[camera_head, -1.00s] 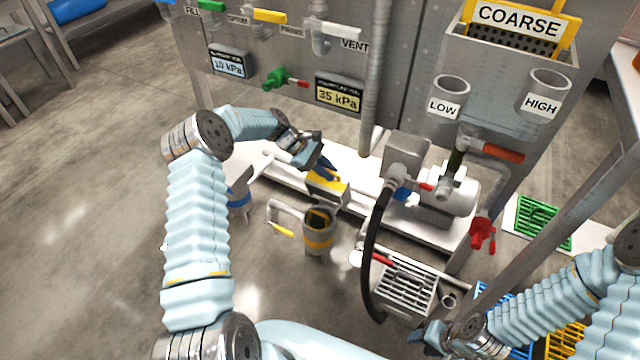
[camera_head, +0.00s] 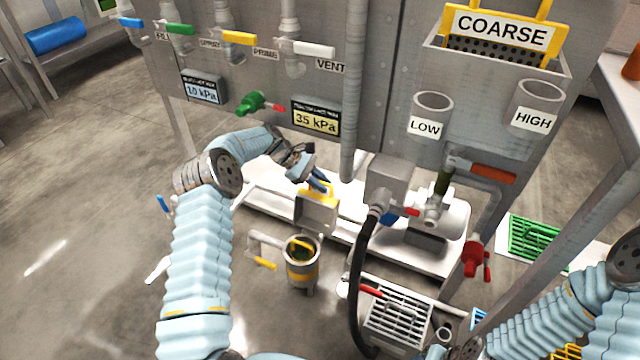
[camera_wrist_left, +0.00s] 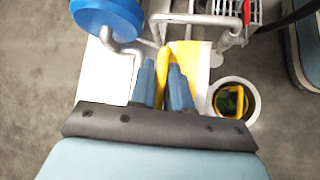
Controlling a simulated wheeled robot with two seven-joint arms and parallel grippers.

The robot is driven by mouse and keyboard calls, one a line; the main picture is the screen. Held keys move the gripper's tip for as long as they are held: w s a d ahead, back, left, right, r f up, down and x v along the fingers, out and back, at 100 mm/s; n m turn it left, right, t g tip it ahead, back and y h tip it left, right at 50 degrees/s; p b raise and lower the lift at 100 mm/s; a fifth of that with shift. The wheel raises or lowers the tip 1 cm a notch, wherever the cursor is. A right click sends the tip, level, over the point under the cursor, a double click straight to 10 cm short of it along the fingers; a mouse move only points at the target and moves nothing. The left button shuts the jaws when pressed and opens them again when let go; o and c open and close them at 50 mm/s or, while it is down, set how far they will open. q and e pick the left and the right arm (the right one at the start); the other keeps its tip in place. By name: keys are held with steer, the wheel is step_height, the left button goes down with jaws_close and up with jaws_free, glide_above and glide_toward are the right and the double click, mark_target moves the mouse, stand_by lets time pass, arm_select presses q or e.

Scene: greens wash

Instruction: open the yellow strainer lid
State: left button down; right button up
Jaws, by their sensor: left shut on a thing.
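The yellow strainer (camera_head: 301,272) is a grey pot with a yellow band; its round mouth is uncovered, with green and yellow showing inside. The mouth also shows at the right of the left wrist view (camera_wrist_left: 234,100). A grey lid with a yellow handle (camera_head: 316,213) stands tilted up behind the pot. My left gripper (camera_head: 320,183) is shut on the yellow handle (camera_wrist_left: 165,75), which lies between its blue fingers. Whether the lid still joins the pot is hard to see. My right arm is at the lower right, its gripper largely cut off by the bottom edge.
A grey pipe with a yellow lever (camera_head: 265,263) sits left of the pot. A black hose (camera_head: 359,285) and a grate (camera_head: 398,318) lie to its right. A motor pump (camera_head: 440,220) stands on the white base behind. Open floor is at the left.

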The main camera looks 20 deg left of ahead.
arm_select(q)
steer(key=shift+d, duration=0.25)
steer(key=c, duration=1.2)
jaws_free()
steer(key=v, duration=0.3)
steer(key=shift+a, duration=0.2)
steer(key=s+a, duration=0.2)
steer(key=a, duration=0.9)
steer(key=shift+a+b, duration=0.25)
steer(key=shift+b, duration=0.05)
steer(key=shift+s+f, duration=0.1)
